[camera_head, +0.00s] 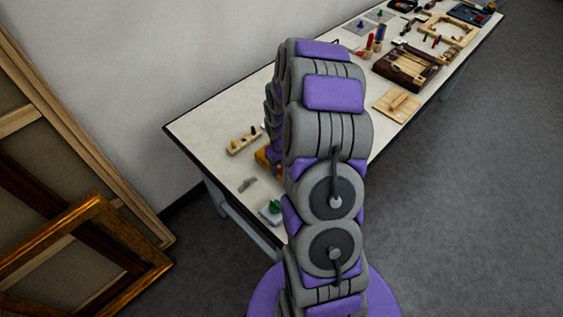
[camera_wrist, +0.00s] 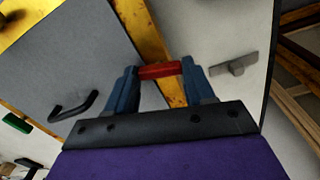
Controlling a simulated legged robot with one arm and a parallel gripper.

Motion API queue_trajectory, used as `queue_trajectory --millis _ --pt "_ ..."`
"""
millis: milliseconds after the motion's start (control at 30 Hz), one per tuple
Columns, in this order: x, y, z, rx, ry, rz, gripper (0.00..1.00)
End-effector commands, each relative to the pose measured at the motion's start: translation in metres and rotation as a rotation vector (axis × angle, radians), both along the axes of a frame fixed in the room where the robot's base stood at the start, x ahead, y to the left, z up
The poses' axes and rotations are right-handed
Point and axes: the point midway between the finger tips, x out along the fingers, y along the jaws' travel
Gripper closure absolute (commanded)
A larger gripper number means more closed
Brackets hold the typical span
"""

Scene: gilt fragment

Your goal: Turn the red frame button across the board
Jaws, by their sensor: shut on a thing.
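The red frame button (camera_wrist: 160,71) is a short red bar in the wrist view, lying between the two blue fingers of my gripper (camera_wrist: 161,80). My gripper is shut on it, one finger at each end. The button lies at an angle over the gilt frame's strip (camera_wrist: 142,27). The grey board (camera_wrist: 75,60) fills the area left of that strip. In the head view my arm hides the button and my gripper. Only an orange-gold corner of the frame (camera_head: 264,158) shows beside the arm.
A black handle (camera_wrist: 75,106) lies on the board side. A grey metal piece (camera_wrist: 233,66) lies on the white table to the right. A green piece (camera_head: 275,206) on a pale block and a pegged wooden block (camera_head: 245,140) flank the frame. Tools and wooden items crowd the table's far end.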

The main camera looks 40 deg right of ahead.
Motion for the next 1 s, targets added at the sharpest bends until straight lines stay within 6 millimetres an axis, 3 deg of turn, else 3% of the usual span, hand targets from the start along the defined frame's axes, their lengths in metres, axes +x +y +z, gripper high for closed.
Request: queue_trajectory --millis 400,967,1000 --pt "0.0005 -0.0006 0.0011 -0.001 -0.003 0.198 0.77" --pt "0.0006 -0.001 0.0004 -0.002 -0.003 0.231 0.77" --pt "0.0006 -0.001 0.0004 -0.002 -0.003 0.231 0.46"
